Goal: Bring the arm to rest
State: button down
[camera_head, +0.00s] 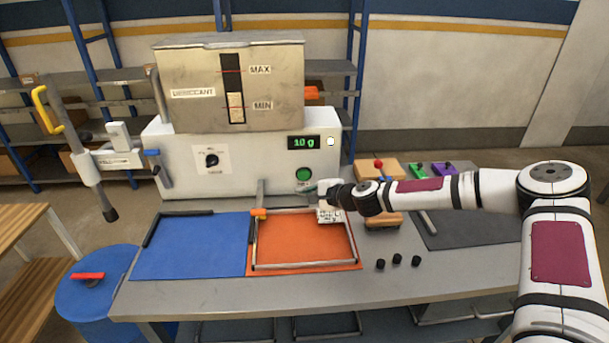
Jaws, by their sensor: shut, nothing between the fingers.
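My arm reaches in from the right edge and stretches left over the bench. My gripper (309,190) is at its end, in front of the machine's green button (304,175) in this view. It is small here, looks shut, and shows nothing held. I cannot tell whether it touches the machine. Below it lies the orange mat (300,235) with a metal frame (305,265) on it. A small white block with dark marks (329,215) is at the frame's upper right, partly behind my arm's end.
A blue mat (190,248) lies left. Several small black caps (397,259) lie right of the orange mat. A wooden stand (375,170) is behind my arm. A blue bin (95,300) stands lower left.

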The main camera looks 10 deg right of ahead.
jog(key=shift+s, duration=0.1)
dwell(0.5)
jog(key=s+a+r+n+g+h, duration=0.1)
jog(key=s+r+n+g, duration=0.15)
jog(key=s+n, duration=0.3)
jog(key=s+a+r+n+g+h, duration=0.1)
jog(key=s+a+r+n+g, duration=0.1)
jog(key=s+n+g, duration=0.3)
jog(key=s+d+r+n+t+h, duration=0.1)
jog(key=s+d+r+n+h, duration=0.15)
jog(key=s+d+r, duration=0.5)
jog(key=s+d+r+n+t+h, duration=0.1)
jog(key=s+d+r+h, duration=0.25)
jog(key=s+r, duration=0.75)
jog(key=s+d+r, duration=0.1)
jog(key=s+r, duration=0.1)
jog(key=s, duration=0.6)
jog(key=s+d+r, duration=0.1)
jog(key=s+r, duration=0.2)
jog(key=s, duration=0.6)
jog(key=shift+d+r, duration=0.25)
jog(key=shift+r, duration=0.05)
